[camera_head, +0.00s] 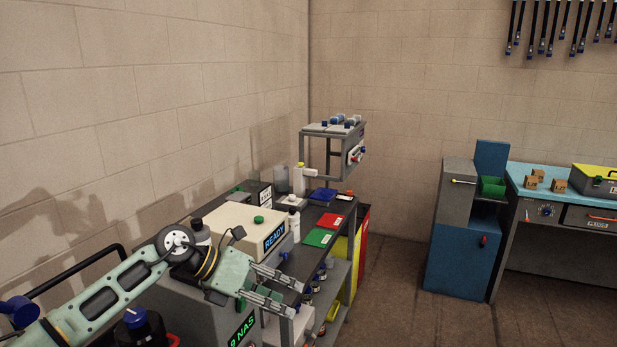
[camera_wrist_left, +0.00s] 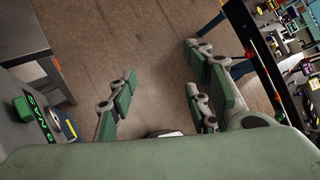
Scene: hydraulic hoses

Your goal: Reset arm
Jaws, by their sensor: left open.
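My left arm comes in from the lower left in the head view. Its left gripper (camera_head: 272,287) is open and empty, held above the floor side of the dark bench, in front of the READY machine. In the left wrist view the fingers of the left gripper (camera_wrist_left: 160,100) are spread wide with only brown floor between them. My right gripper does not show in either view.
A beige machine (camera_head: 238,226) with a READY display stands on the bench behind the gripper. Red (camera_head: 329,220) and green (camera_head: 320,238) trays lie further along. A blue cabinet (camera_head: 462,255) and workbench (camera_head: 555,201) stand at the right. The floor (camera_head: 400,310) between is clear.

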